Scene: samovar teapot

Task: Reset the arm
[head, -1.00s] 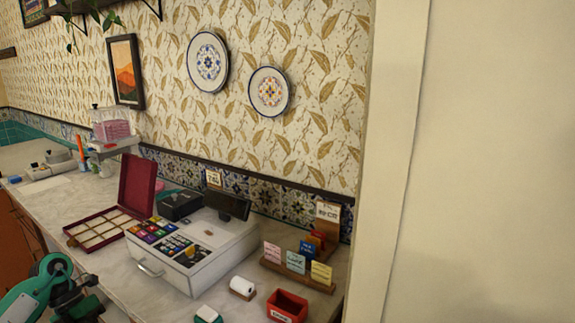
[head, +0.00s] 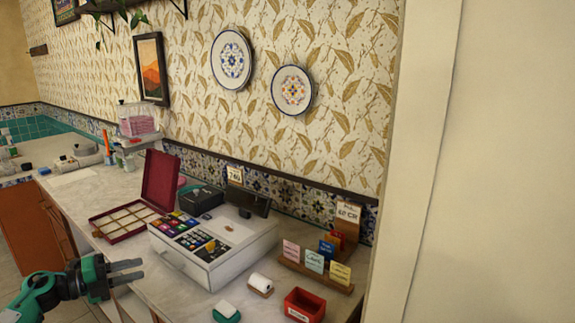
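My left gripper (head: 128,271) shows at the lower left of the head view, at the end of my green and black arm. Its two grey fingers point right and are apart, with nothing between them. It is in front of the counter (head: 168,291), to the left of the white cash register (head: 215,258) and not touching it. My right gripper is not in the view.
On the counter are an open maroon box (head: 128,222), a black box (head: 201,198), a card stand (head: 315,268), a red bin (head: 304,305) and a paper roll (head: 260,283). A pale wall (head: 490,160) closes off the right side.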

